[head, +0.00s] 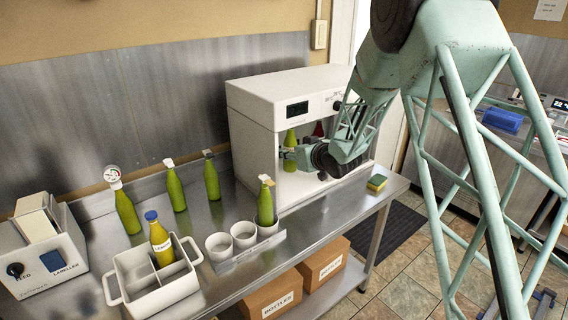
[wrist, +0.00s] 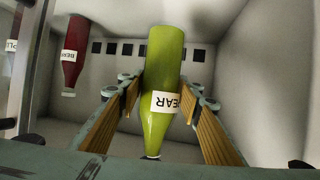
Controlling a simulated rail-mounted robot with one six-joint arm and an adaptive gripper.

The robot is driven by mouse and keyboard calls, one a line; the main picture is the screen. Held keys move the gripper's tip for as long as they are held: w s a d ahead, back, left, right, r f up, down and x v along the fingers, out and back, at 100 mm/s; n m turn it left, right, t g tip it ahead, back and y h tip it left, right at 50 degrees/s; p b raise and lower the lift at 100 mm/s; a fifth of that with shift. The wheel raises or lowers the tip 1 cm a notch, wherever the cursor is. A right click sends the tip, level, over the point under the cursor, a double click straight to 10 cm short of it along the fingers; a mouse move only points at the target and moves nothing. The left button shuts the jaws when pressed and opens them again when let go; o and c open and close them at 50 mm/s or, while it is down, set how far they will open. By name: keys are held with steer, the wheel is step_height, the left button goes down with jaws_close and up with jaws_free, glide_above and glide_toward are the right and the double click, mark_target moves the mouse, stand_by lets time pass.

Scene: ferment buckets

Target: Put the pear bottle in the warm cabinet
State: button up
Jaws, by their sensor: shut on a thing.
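The warm cabinet (head: 252,122) is a white box with a dark display, standing on the steel bench at the back, its front open. My gripper (head: 288,156) reaches into it from the right. In the wrist view my gripper (wrist: 160,100) is shut on the green pear bottle (wrist: 163,62), one finger on each side. The label reads PEAR, upside down in this view. The bottle's upper part (head: 291,137) shows inside the cabinet in the head view. I cannot tell whether its base touches the cabinet floor.
On the bench are several green bottles (head: 177,192), a caddy (head: 165,298) with a yellow bottle (head: 160,240), white cups (head: 219,245), a labeller (head: 45,255) and a sponge (head: 377,182).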

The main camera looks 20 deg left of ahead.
mark_target(293, 163)
steer(key=shift+s+f+b+x, duration=0.1)
steer(key=shift+f+x, duration=0.1)
steer(key=shift+x, duration=0.7)
steer(key=shift+s+f+b+x, duration=0.1)
steer(key=shift+f+x, duration=0.05)
steer(key=shift+x, duration=0.7)
steer(key=shift+s+f+b+x, duration=0.1)
steer(key=shift+f+x, duration=0.1)
steer(key=shift+x, duration=0.7)
steer(key=shift+f, duration=1.5)
steer(key=shift+w+a+f+b, duration=0.1)
steer(key=shift+f+b, duration=0.2)
steer(key=shift+b, duration=0.05)
steer(key=shift+f, duration=0.25)
steer(key=o, duration=1.2)
steer(key=shift+o, duration=0.2)
steer(key=shift+r, duration=0.15)
steer(key=shift+p+v, duration=0.4)
steer(key=shift+v, duration=5.65)
